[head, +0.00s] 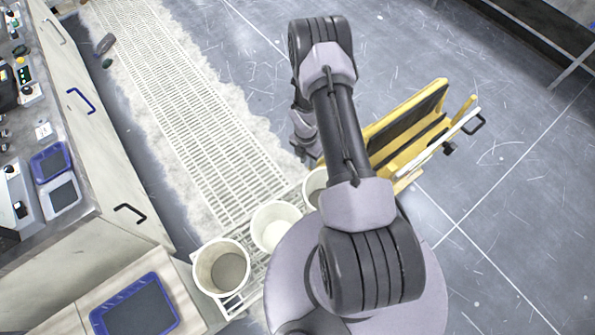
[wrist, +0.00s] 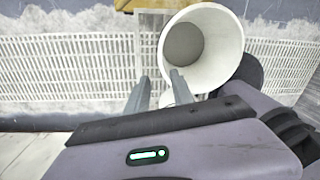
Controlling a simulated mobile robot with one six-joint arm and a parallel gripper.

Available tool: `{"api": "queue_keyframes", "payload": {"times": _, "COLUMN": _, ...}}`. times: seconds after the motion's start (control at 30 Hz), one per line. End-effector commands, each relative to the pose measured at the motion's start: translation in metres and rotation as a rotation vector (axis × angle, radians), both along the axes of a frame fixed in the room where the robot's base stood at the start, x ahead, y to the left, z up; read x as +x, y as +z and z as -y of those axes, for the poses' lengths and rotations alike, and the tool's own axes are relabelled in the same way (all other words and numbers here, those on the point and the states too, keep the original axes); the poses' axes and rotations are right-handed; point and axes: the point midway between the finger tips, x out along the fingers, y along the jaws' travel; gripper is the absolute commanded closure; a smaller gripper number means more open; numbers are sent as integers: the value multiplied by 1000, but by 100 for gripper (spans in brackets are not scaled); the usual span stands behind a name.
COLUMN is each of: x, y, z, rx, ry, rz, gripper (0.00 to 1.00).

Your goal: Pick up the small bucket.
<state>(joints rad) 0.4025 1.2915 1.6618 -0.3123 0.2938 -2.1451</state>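Three pale buckets stand in a row on a slatted rack in the head view. The front left bucket (head: 203,277) looks largest, the middle bucket (head: 262,238) a little smaller. The third bucket (head: 312,186) is partly hidden behind my arm, so I cannot tell surely which is the small one. In the wrist view a white bucket (wrist: 226,52) with a grey inside shows beyond and right of my gripper (wrist: 157,88). Its two fingers are apart, with no bucket held. A bit of white shows beside the right finger; I cannot tell what it is. My arm hides the gripper in the head view.
A long white grating (head: 190,100) with pale dusty edges runs along the floor. A cabinet bench (head: 90,130) with devices stands left. A yellow cart (head: 405,120) stands right of my arm. Grey floor (head: 520,220) at the right is clear.

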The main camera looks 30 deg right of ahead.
Motion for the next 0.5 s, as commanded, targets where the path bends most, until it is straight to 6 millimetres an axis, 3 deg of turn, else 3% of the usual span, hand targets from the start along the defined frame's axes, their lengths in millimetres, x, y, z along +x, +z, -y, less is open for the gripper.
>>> {"api": "queue_keyframes", "payload": {"times": 0.3, "x": -11, "y": -94, "z": 2, "rx": 4, "ry": 11, "rz": -6, "gripper": 71}}
{"api": "queue_keyframes", "payload": {"times": 0.5, "x": -13, "y": -123, "z": 3, "rx": 4, "ry": 11, "rz": -5, "gripper": 71}}
